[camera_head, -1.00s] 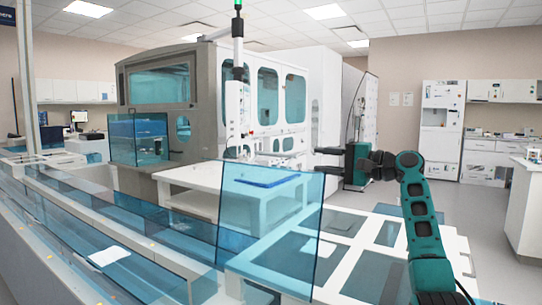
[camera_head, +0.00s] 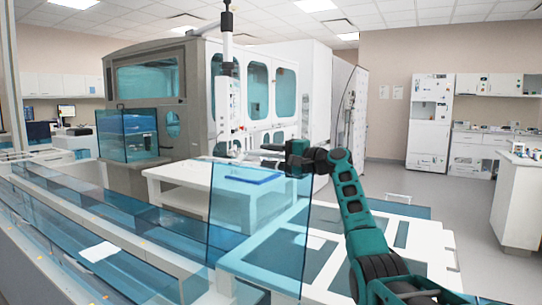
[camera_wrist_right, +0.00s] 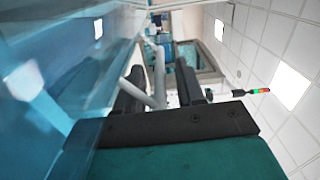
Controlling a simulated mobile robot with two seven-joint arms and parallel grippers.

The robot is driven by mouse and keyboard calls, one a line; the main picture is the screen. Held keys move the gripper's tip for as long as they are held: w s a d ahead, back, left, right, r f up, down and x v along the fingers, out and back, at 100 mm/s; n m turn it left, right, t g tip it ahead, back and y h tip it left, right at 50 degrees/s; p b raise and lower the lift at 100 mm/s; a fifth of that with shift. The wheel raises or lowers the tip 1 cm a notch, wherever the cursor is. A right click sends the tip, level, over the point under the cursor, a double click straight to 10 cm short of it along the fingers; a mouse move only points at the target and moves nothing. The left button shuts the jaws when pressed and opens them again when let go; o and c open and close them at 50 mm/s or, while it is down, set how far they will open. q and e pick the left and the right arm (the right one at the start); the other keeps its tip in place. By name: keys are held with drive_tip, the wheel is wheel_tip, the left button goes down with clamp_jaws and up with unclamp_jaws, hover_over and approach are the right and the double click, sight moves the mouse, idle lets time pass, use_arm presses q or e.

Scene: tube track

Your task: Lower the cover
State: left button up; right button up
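The cover is a clear blue panel (camera_head: 255,225) standing raised and slightly tilted in the middle of the head view, beside the long track. In the right wrist view, blue see-through panelling (camera_wrist_right: 60,70) fills the left side. My right gripper (camera_head: 268,155) is at the cover's top edge, towards its right corner. Its fingers also show in the right wrist view (camera_wrist_right: 160,82), set apart with a gap between them. A grey rod shows through that gap; I cannot tell how near it is. Touch with the cover cannot be made out. My left gripper is not in view.
The long blue-covered track (camera_head: 110,225) runs along the left, with a white label (camera_head: 99,251) on it. A white table (camera_head: 180,178) stands behind the cover. A large grey and white machine (camera_head: 160,60) is farther back. Open floor (camera_head: 410,185) lies to the right.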

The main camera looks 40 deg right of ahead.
drive_tip(key=shift+c, duration=0.2)
clamp_jaws()
idle(0.4)
